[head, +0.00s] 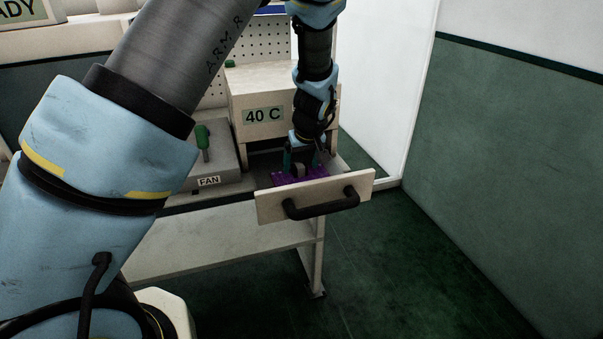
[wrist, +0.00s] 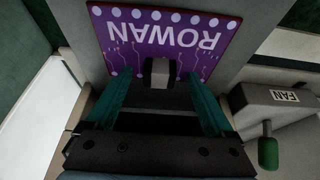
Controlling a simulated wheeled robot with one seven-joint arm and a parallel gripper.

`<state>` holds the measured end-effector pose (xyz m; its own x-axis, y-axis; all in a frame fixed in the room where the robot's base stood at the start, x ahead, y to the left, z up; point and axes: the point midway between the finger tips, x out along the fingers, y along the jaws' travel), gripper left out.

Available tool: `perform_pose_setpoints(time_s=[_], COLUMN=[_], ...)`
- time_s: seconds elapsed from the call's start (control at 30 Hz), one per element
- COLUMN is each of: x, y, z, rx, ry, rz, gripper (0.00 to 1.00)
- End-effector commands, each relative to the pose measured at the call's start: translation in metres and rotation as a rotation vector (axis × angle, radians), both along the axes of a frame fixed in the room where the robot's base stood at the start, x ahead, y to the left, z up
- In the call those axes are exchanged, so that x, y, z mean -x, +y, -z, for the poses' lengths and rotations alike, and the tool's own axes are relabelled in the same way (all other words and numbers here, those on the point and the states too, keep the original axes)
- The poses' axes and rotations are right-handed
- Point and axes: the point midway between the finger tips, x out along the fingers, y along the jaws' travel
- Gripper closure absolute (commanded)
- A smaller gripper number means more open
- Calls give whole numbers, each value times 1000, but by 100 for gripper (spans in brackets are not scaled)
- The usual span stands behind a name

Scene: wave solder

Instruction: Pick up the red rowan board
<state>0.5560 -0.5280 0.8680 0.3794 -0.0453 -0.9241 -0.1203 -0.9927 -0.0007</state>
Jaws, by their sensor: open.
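The rowan board (wrist: 126,48) is purple in these views, not red, with white ROWAN lettering and white dots along its edges. It lies in the pulled-out drawer (head: 268,207), where a strip of it (head: 311,178) shows behind the drawer front. A grey and black block (wrist: 160,74) stands at the board's near edge. My gripper (head: 302,167) points down into the drawer over the board. In the wrist view my gripper (wrist: 158,80) is open, its teal fingers on either side of the block with gaps. Contact with the board cannot be told.
The drawer has a black handle (head: 320,205) and sits under a box marked 40 C (head: 284,92). A grey FAN box (head: 225,168) with a green-handled lever (head: 203,137) stands to its left. A green wall panel (head: 510,150) is at right. The floor before it is clear.

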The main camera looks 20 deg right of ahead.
Motion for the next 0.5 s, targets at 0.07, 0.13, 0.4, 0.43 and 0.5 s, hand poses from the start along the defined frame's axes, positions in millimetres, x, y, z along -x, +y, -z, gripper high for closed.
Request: perform_pose_setpoints(time_s=[0.07,0.13,0.4,0.43,0.5], x=[-4,-5,-5,-5,-5], y=[0,-1,-1,-1,-1], z=[7,10,12,12,12], rx=[-1,0,1,1,1], ry=[0,0,0,0,0], rz=[0,0,1,1,1], gripper=[12,12,16,19,27])
